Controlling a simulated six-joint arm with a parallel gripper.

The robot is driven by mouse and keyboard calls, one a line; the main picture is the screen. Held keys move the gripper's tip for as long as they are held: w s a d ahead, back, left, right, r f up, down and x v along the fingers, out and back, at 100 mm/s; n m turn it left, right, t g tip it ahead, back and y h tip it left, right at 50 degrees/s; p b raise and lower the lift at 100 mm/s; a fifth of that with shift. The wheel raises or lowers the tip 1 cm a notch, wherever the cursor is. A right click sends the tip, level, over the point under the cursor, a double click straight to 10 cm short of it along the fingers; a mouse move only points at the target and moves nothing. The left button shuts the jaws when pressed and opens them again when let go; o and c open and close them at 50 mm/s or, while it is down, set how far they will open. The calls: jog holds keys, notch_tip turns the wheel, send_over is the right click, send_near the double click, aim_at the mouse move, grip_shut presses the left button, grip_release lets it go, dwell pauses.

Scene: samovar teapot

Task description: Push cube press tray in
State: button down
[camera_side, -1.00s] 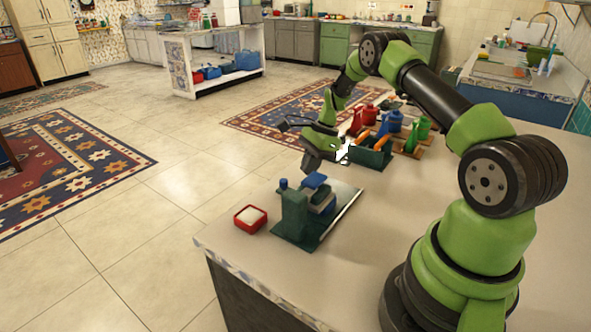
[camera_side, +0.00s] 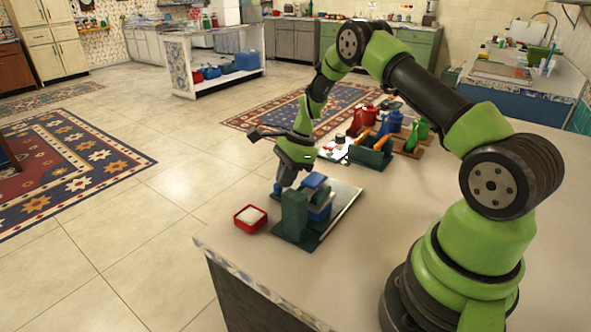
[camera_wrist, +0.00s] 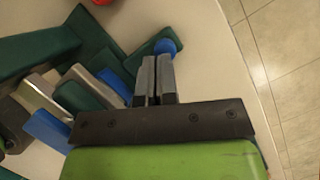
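The cube press (camera_side: 294,215) stands on a dark green base near the table's front left edge, with a green upright block and blue and grey parts. A small blue knob (camera_wrist: 166,46) sits at its edge in the wrist view; in the side view it is mostly behind my fingers. My gripper (camera_side: 283,182) points down beside the press on its far left side. In the wrist view my gripper (camera_wrist: 155,62) has its two grey fingers together, with nothing visible between them, and the tips are close to the knob. I cannot tell whether they touch it. Which part is the tray is unclear.
A red box (camera_side: 239,221) with white contents stands left of the press, near the table edge. Behind the press are a green holder with orange-handled items (camera_side: 371,154) and several red, blue and green vessels. The table right of the press is clear.

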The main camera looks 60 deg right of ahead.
jog(key=shift+a, duration=0.25)
jog(key=shift+d, duration=0.1)
jog(key=d, duration=0.1)
jog(key=s+d, duration=0.1)
jog(key=d, duration=0.1)
jog(key=shift+s+d, duration=0.15)
jog(key=shift+s, duration=0.2)
jog(key=v, duration=1)
jog(key=s+a+r+n+t+h, duration=0.1)
jog(key=s+a+r+n, duration=0.1)
jog(key=a+r+n, duration=0.35)
jog(key=s+a+r+n+t+h, duration=0.1)
jog(key=s+a+r+n, duration=0.2)
jog(key=a+r, duration=0.5)
jog(key=s+a+r+n+t, duration=0.1)
jog(key=s+a+r+n, duration=0.1)
jog(key=s+n, duration=0.3)
jog(key=s+a+r+n+t, duration=0.2)
jog(key=s+a+n, duration=0.2)
jog(key=s, duration=0.5)
jog(key=shift+s+a+r+n, duration=0.25)
jog(key=shift+s+a+n, duration=0.1)
jog(key=shift+n, duration=0.6)
